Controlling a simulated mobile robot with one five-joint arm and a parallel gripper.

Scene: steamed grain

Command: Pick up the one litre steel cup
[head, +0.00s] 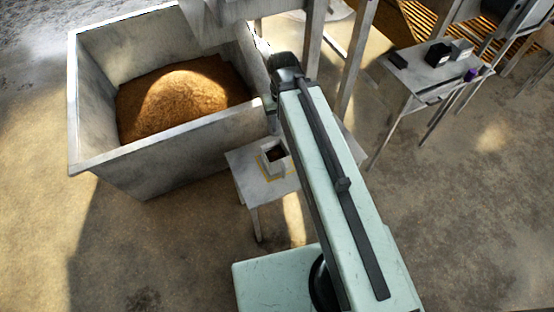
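A small grey open container (275,165) with a dark inside stands upright on a low pale table (247,174). It looks boxy, and I cannot tell if it is the steel cup. I see no clear round steel cup elsewhere. A yellow-orange marking shows on the table top around its base. My pale green arm reaches up the picture just right of the container and covers the table's right part. The arm's far end shows a dark joint beside the grain bin. I cannot make out my gripper's fingers.
A large grey bin (120,162) of brown grain (185,100) stands at the left, close behind the low table. A second table (432,72) at the upper right bears dark, grey and purple small items. Metal posts stand behind my arm. The floor at the right is open.

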